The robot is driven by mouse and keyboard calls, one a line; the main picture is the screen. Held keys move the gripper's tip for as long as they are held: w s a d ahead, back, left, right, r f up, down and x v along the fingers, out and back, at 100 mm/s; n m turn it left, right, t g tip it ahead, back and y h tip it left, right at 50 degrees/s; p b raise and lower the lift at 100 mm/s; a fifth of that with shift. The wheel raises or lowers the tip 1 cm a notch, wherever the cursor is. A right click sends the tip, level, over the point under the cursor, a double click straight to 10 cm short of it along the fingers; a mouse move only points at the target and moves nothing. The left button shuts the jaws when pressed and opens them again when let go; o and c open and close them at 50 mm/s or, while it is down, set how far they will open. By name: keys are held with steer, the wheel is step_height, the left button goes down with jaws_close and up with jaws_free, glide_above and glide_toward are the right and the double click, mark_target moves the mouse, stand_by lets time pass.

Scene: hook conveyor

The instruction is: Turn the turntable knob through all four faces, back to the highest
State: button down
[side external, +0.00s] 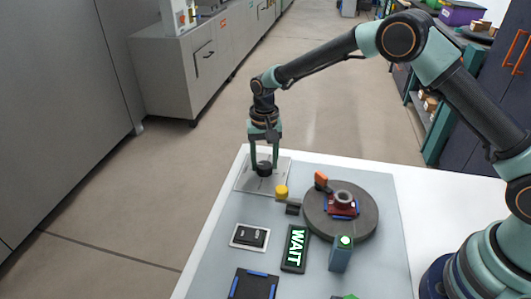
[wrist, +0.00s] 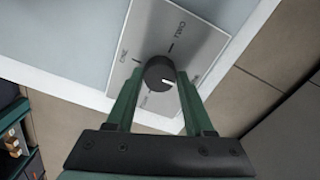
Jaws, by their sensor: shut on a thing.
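The black knob (side external: 264,168) stands on a pale plate (side external: 249,183) at the far corner of the table. In the wrist view the knob (wrist: 159,72) carries a short white mark toward its lower right. Its plate (wrist: 205,42) shows ONE at upper left and TWO at upper right; lower labels are partly hidden by my fingers. My gripper (side external: 264,160) points down and is shut on the knob, one finger on each side. The round dark turntable (side external: 368,221) is to the right, bearing a red and blue fixture (side external: 342,208) with a grey ring.
An orange piece (side external: 321,180) is at the turntable's far edge. The table edge is close beyond the knob.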

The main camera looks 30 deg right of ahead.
steer(key=n, duration=1.3)
steer(key=shift+n, duration=1.9)
steer(key=shift+c, duration=1.4)
jaws_free()
steer(key=shift+r, duration=0.1)
